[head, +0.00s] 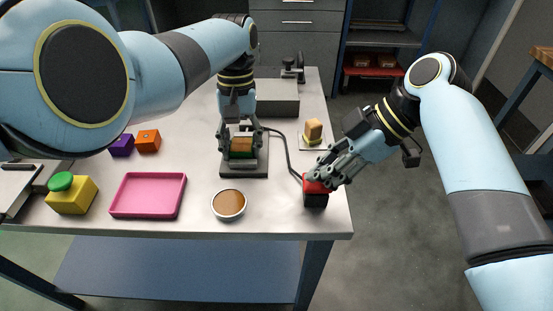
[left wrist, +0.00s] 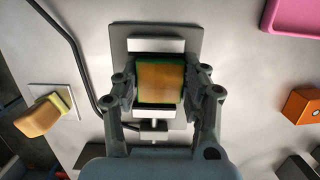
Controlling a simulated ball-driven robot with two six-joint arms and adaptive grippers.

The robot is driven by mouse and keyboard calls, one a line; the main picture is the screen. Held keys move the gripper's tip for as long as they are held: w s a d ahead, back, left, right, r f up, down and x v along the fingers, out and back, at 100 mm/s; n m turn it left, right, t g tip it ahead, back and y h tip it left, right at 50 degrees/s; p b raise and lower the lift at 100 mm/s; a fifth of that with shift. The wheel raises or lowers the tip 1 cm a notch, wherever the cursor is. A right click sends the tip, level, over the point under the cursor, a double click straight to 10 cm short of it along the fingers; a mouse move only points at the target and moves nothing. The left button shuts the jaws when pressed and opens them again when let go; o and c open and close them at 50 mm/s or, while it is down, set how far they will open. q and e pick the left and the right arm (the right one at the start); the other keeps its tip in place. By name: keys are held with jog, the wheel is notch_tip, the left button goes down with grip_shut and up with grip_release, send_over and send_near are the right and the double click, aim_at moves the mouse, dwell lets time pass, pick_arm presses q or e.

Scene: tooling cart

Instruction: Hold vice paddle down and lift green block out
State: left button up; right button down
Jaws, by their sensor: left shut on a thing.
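The green block (head: 241,146), with an orange-brown face and green edges, sits in the vice (head: 243,170) at the middle of the table. It also shows in the left wrist view (left wrist: 160,80). My left gripper (head: 241,143) reaches down over the vice and is shut on the block, one finger on each side (left wrist: 160,90). The vice paddle (head: 316,187), a black box with a red top, stands at the table's front right. A cable links it to the vice. My right gripper (head: 318,178) is at the red top, seemingly touching it; its fingers overlap, so its opening is unclear.
A pink tray (head: 148,214), a yellow box with a green button (head: 72,194), and orange (head: 148,141) and purple (head: 122,146) cubes lie at left. A brown-filled bowl (head: 228,204) stands at the front. A sponge-like brush (head: 313,132) and a grey box (head: 278,98) are behind.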

pick_arm(q)
jog(key=shift+r, duration=3.95)
pick_arm(e)
jog(key=shift+d+f, duration=0.15)
jog(key=shift+f, duration=0.05)
